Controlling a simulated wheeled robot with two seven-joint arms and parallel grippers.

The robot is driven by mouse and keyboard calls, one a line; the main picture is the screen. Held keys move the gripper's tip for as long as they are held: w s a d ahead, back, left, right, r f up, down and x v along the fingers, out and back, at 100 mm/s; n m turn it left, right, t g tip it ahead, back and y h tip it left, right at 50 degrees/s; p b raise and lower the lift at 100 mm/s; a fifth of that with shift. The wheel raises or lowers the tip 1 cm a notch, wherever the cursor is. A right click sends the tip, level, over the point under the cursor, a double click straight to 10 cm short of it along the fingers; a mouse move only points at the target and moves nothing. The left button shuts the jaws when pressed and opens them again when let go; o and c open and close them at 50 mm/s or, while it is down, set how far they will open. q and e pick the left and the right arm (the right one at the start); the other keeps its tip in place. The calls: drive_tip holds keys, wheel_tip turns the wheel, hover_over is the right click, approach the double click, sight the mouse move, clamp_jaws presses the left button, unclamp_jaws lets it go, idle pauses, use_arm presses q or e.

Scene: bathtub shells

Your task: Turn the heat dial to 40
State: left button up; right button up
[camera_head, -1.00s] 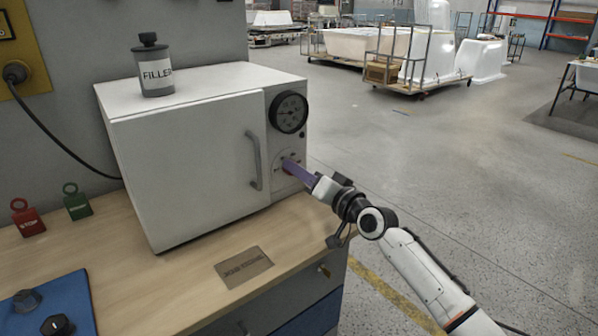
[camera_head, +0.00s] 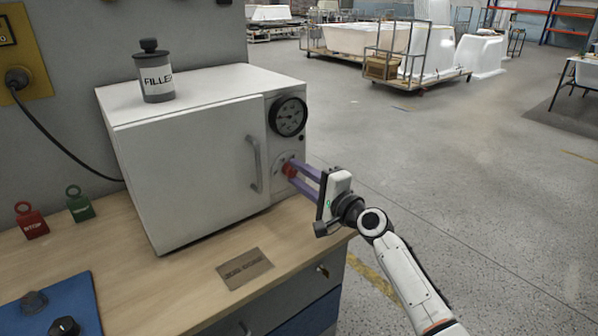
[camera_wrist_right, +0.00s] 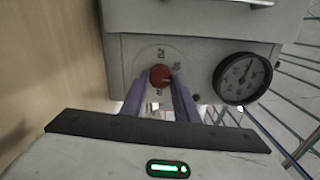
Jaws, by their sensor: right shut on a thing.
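The heat dial is a red knob (camera_head: 289,169) on the right front panel of the white oven (camera_head: 190,165), below a round black gauge (camera_head: 288,117). In the right wrist view the red knob (camera_wrist_right: 160,75) sits between the purple fingertips, on a plate with small printed numbers around it. The numbers are too small to read surely. My right gripper (camera_head: 292,171) is shut on the knob, one finger on each side; it also shows in the right wrist view (camera_wrist_right: 160,82). My left gripper is in no view.
A grey FILLER bottle (camera_head: 156,72) stands on the oven. Open floor is to the right.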

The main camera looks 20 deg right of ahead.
drive_tip(key=shift+f+m+p, duration=0.1)
drive_tip(key=shift+m+p, duration=0.7)
drive_tip(key=shift+m, duration=1.5)
drive_tip(key=o, duration=1.1)
drive_tip(key=shift+c, duration=0.2)
drive_tip(key=shift+s, duration=0.1)
drive_tip(key=v, duration=1)
drive_tip(key=shift+s, duration=0.1)
